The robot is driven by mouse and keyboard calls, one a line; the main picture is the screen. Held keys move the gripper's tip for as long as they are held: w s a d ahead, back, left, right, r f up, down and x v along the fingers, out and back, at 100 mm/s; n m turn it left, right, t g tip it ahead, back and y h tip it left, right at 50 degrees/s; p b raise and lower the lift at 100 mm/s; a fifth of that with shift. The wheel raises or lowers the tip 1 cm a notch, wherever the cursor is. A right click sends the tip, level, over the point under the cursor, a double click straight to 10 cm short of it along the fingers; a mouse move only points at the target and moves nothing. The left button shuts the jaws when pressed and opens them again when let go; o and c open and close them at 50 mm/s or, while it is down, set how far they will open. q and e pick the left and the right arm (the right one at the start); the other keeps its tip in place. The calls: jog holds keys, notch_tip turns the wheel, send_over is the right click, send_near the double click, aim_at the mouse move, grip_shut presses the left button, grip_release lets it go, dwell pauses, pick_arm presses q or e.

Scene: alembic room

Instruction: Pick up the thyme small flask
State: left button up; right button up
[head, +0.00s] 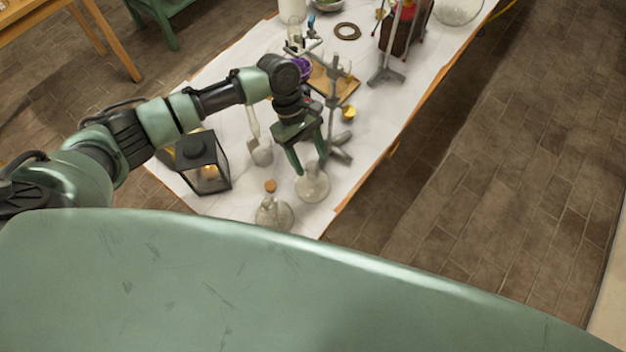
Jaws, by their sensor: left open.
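My left gripper (309,166) is open and points down over the near end of the white-covered table (348,178). Its fingertips are at the neck of a clear round flask (313,187), and I cannot tell whether they touch it. A second clear flask (273,213) with a cork stopper (270,186) stands nearer, at the table's near edge. No label is readable, so I cannot tell which flask is the thyme one. My right gripper is not in view.
A black lantern (202,162) with a candle stands left of the flasks. A grey metal stand (334,125) rises just behind the gripper. A wooden board (335,84), a yellow piece (348,112), a dark ring (347,31) and another stand (386,75) are farther back.

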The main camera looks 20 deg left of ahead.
pick_arm(q)
jog(key=shift+x, duration=1)
grip_shut()
dwell(0.7)
